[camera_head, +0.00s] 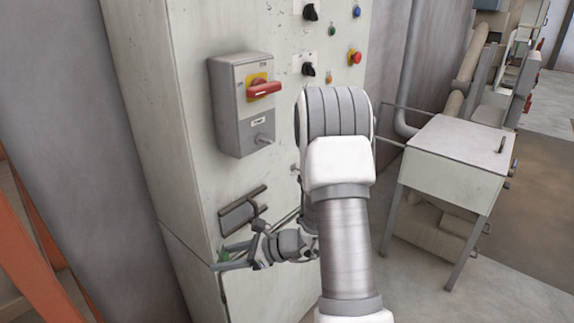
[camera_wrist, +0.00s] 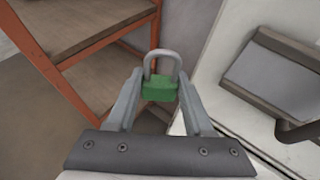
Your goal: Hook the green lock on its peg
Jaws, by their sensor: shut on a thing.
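The green lock (camera_wrist: 159,88) is held between the two fingertips of my gripper (camera_wrist: 160,92), its grey shackle pointing away from the gripper. In the head view a little of the green lock (camera_head: 225,255) shows at the tips of my gripper (camera_head: 232,257), low in front of the pale cabinet. A short grey peg (camera_head: 264,138) sticks out of the lower front of the grey switch box (camera_head: 227,108), above and to the right of the lock. The lock and the peg are well apart.
The switch box has a red rotary handle (camera_head: 264,89) above the peg. A grey plate with dark bars (camera_head: 240,212) stands out from the cabinet (camera_head: 180,150) just above my gripper. An orange-framed rack (camera_wrist: 65,60) is at left. My arm hides part of the cabinet front.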

